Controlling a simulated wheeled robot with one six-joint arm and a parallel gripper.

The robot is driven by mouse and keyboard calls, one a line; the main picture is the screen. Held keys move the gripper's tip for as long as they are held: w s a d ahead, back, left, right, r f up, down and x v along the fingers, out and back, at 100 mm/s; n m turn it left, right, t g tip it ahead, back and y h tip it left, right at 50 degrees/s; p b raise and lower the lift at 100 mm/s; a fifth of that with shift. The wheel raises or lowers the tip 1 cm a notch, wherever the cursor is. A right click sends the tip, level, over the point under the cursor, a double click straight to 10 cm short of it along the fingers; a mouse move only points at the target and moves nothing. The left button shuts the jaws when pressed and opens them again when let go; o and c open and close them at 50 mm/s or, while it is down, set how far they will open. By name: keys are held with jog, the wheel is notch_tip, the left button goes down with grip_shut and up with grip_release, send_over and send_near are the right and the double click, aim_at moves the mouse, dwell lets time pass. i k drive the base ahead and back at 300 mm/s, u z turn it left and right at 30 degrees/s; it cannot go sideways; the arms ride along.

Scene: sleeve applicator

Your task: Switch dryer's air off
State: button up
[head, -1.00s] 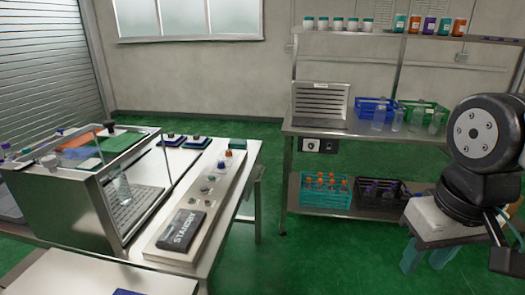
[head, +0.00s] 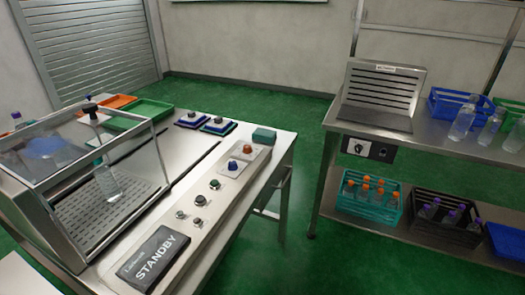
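A grey unit with a louvred, slanted front, probably the dryer (head: 385,90), stands on the steel bench at the right in the head view. Below it, a dark control box (head: 369,150) hangs at the bench's front edge. It carries a pale switch plate with a dark knob (head: 358,147) and a smaller round dark part at its right. The switch's setting is too small to read. My gripper is not in view.
At the left, a table holds a clear-hooded machine with a bottle inside, a STANDBY display (head: 154,259) and several buttons. Teal crate (head: 370,204) and black crate (head: 447,222) sit below.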

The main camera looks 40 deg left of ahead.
aim_at(232, 166)
jog(key=u, duration=0.05)
jog(key=i, duration=0.65)
jog(key=u, duration=0.85)
jog(key=i, duration=0.7)
jog(key=u, duration=0.7)
